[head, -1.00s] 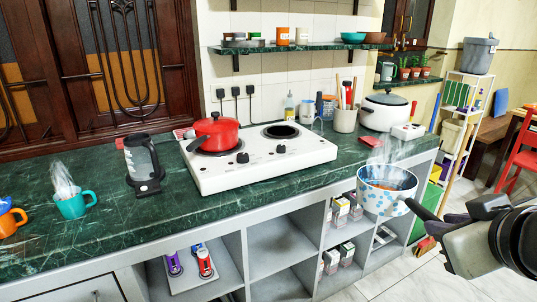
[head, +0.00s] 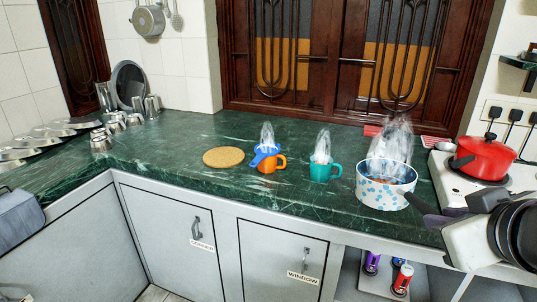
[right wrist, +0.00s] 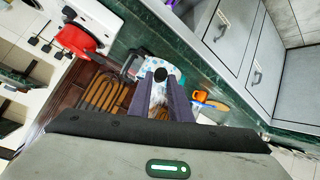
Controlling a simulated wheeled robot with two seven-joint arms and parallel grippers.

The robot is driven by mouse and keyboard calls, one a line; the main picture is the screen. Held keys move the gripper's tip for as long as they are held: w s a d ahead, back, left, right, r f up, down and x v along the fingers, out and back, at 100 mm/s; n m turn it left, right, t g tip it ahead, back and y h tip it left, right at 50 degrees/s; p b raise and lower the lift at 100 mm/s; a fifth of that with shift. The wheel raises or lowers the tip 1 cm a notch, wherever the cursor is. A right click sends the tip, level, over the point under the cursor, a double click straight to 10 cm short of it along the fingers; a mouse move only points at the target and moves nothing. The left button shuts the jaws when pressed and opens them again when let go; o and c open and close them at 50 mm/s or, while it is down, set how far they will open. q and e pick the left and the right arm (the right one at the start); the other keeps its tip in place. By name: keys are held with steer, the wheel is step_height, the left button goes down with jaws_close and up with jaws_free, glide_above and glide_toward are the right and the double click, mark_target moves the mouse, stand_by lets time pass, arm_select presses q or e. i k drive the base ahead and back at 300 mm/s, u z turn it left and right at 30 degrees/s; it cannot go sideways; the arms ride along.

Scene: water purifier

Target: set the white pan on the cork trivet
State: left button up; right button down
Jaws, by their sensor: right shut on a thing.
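The white pan (head: 386,188) has blue spots, holds something brownish and steams heavily. It is upright in the head view, in front of the teal mug's right side, at the counter's front edge. My right gripper (head: 434,213) is shut on its dark handle. In the right wrist view the pan (right wrist: 148,68) shows partly, beyond the fingers. The cork trivet (head: 223,157) is a round tan disc lying flat and bare on the green counter, well to the left of the pan. My left gripper is not in view.
An orange mug (head: 267,163) with a blue top and a teal mug (head: 324,172), both steaming, stand between trivet and pan. A red pot (head: 484,158) sits on the stove at the right. Metal cups (head: 116,121) stand at the back left.

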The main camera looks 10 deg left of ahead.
mark_target(232, 164)
steer(key=u, duration=0.85)
steer(key=i, duration=1)
